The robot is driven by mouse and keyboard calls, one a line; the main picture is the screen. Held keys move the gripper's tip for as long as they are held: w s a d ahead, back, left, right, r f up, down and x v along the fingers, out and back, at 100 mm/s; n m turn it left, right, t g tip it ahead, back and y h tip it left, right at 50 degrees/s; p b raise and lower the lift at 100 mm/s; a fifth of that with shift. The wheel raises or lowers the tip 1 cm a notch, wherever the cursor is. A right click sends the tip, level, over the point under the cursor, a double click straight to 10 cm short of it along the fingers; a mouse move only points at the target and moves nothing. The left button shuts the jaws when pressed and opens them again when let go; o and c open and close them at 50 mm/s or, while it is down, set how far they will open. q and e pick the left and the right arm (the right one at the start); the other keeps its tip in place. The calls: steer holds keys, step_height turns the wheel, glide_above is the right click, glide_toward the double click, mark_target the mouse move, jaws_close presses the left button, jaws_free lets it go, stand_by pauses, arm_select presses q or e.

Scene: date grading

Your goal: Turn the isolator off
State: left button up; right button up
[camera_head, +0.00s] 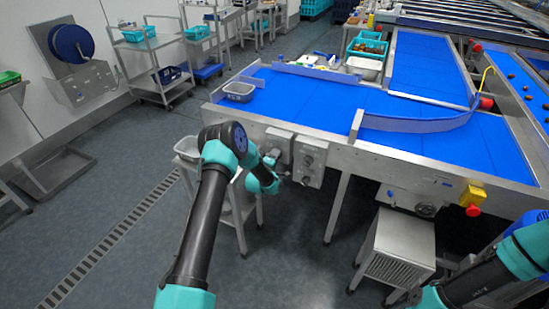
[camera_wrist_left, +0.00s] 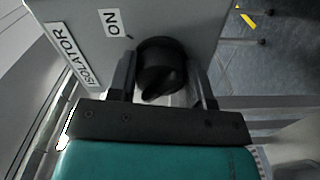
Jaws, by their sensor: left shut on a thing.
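The isolator is a black rotary knob (camera_wrist_left: 160,62) on a grey box (camera_wrist_left: 75,30) with an "ISOLATOR" label (camera_wrist_left: 72,54) and an "ON" label (camera_wrist_left: 112,22). My left gripper (camera_wrist_left: 163,82) has one finger on each side of the knob and is shut on it. The knob's lower part is between the fingers, and its exact pointing is hard to read. In the head view the left gripper (camera_head: 274,170) is at the isolator box (camera_head: 279,143) on the table's front side, mostly hidden by my wrist. My right arm is at bottom right; its gripper is not clearly seen.
A second grey control box (camera_head: 311,158) is just right of the isolator. The blue-topped sorting table (camera_head: 310,100) is above it, with a grey tub (camera_head: 239,91) on its left end.

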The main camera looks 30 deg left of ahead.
stand_by(0.4)
arm_select(q)
steer(key=o, duration=0.9)
steer(key=s, duration=1.7)
steer(key=shift+s+d, duration=0.25)
steer(key=shift+d, duration=0.1)
steer(key=shift+d, duration=0.1)
steer(key=s+d+f+m+g+h, duration=0.3)
steer(key=s+d+f+m+g, duration=0.4)
steer(key=d, duration=0.3)
steer(key=s+d+m+g, duration=0.2)
steer(key=s+g, duration=0.1)
steer(key=s, duration=0.3)
steer(key=s+d+m+g+h, duration=0.1)
steer(key=s+d+m+g, duration=0.2)
steer(key=s, duration=0.4)
steer(key=s+d+r+m+g, duration=0.1)
steer(key=s+d+m+g, duration=0.1)
steer(key=s, duration=0.4)
steer(key=shift+s+d+g+h, duration=0.35)
steer(key=shift+d+g, duration=0.1)
steer(key=shift+g, duration=0.65)
